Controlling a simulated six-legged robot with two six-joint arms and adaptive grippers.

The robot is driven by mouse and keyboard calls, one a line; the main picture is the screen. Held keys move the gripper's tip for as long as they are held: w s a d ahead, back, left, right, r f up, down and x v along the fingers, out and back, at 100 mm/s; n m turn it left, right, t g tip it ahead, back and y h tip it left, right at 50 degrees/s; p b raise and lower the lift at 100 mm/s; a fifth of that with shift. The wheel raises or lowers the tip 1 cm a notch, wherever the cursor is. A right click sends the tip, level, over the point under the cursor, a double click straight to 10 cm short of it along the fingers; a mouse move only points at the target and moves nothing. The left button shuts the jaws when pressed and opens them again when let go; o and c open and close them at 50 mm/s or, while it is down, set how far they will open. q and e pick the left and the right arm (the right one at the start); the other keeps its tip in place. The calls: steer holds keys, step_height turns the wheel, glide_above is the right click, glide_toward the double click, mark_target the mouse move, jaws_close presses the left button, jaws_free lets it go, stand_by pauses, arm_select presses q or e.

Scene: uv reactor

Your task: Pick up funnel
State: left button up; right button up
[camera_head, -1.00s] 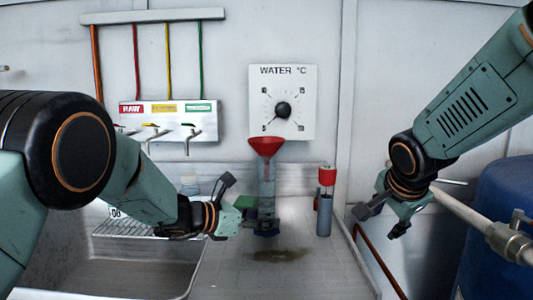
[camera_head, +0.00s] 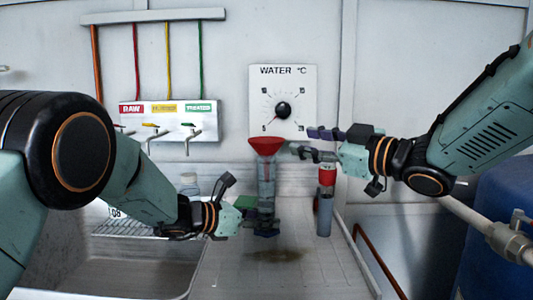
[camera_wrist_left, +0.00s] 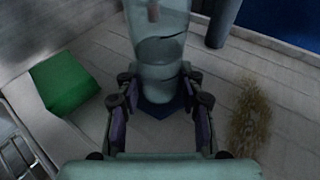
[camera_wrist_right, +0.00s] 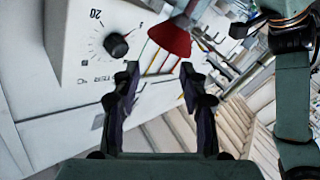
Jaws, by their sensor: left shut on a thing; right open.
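The red funnel (camera_head: 265,146) sits in the top of a clear upright cylinder (camera_head: 266,190) with a dark blue base. My left gripper (camera_head: 262,222) is shut around the lower part of that cylinder; the left wrist view shows its fingers on both sides of the cylinder (camera_wrist_left: 162,55). My right gripper (camera_head: 300,142) is open and empty, just right of the funnel at about rim height. In the right wrist view the funnel (camera_wrist_right: 171,38) lies beyond the open fingers (camera_wrist_right: 163,80), apart from them.
A tube with a red cap (camera_head: 326,176) stands right of the cylinder, below my right gripper. A green block (camera_head: 243,202) is behind the cylinder. A water dial panel (camera_head: 283,90) is on the back wall. A sink (camera_head: 110,268) is at left, a blue barrel (camera_head: 500,230) at right.

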mark_target(257, 146)
steer(key=w+a+n, duration=0.1)
steer(key=a, duration=0.2)
steer(key=w+a+g, duration=0.1)
steer(key=w+a, duration=0.1)
steer(key=a, duration=0.2)
steer(key=w+a+f+n+y, duration=0.1)
steer(key=w+a, duration=0.1)
steer(key=a, duration=0.1)
steer(key=shift+w+a+n, duration=0.25)
steer(key=shift+a+n, duration=0.05)
steer(key=shift+a, duration=0.1)
steer(key=shift+r, duration=0.1)
steer(key=shift+d, duration=0.1)
jaws_close()
